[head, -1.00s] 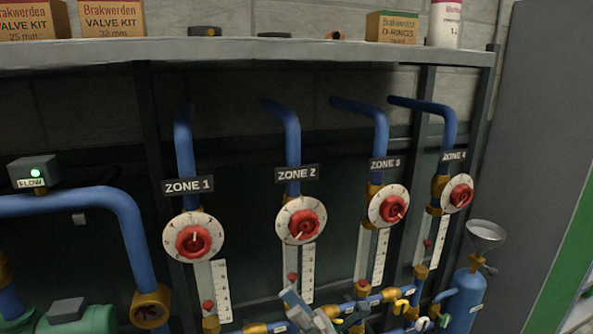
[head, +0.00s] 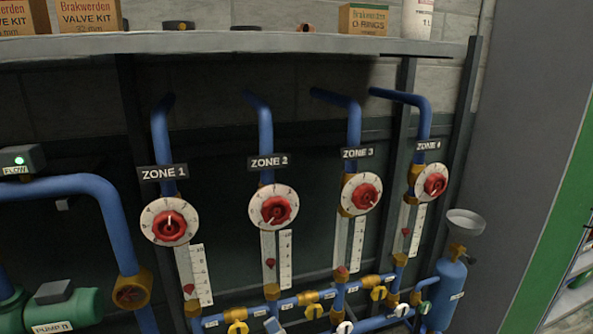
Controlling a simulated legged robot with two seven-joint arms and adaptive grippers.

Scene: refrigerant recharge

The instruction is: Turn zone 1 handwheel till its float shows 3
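The zone 1 handwheel (head: 171,226) is red and sits on a round white dial under the ZONE 1 plate (head: 163,173). Its white mark points about straight up. Below it stands the zone 1 gauge with a white scale (head: 201,272). Its red float (head: 189,288) sits low in the tube, near the bottom of the scale. The scale digits are too small to read surely. Neither gripper is clearly in view, and nothing touches the handwheel.
Handwheels for zone 2 (head: 275,208), zone 3 (head: 362,194) and zone 4 (head: 433,184) stand to the right. Yellow valve handles (head: 237,327) line the low pipe. A shelf (head: 250,46) with boxes runs above. A green pump (head: 63,311) is at lower left.

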